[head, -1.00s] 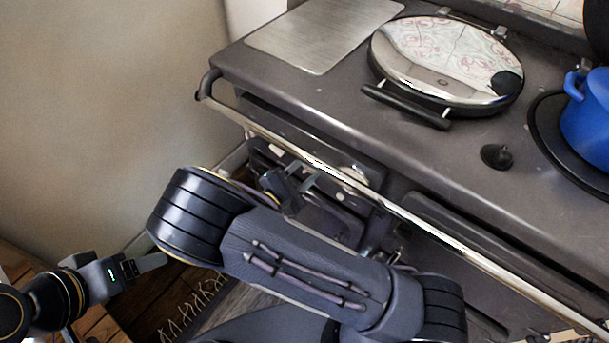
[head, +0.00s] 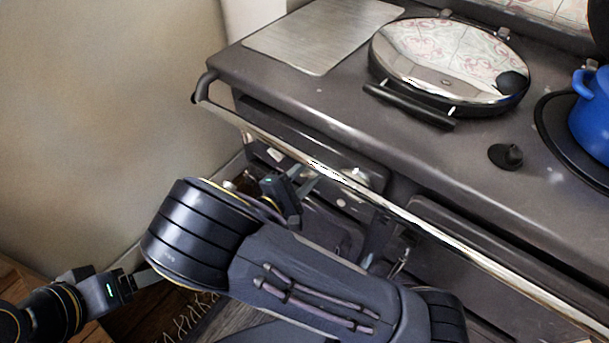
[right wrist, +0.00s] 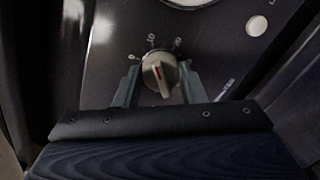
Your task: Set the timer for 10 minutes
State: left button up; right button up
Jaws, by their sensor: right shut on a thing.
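In the head view the right gripper (head: 308,186) is at the stove front below the rail, and the knob is not clear there. My left gripper (head: 143,279) is at lower left, away from the stove; its finger gap is unclear.
A chrome rail (head: 400,215) runs along the stove's front edge, just above my right gripper. A white-rimmed dial (right wrist: 190,2) and a white button (right wrist: 256,26) are near the knob. A blue pot (head: 592,120) and a round lid (head: 450,65) are on the stove top.

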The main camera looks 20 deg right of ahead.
jog(key=shift+f, duration=0.1)
jog(key=o, duration=1)
jog(key=shift+a, duration=0.1)
jog(key=v, duration=0.7)
jog(key=shift+s+a, duration=0.25)
jog(key=shift+a, duration=0.05)
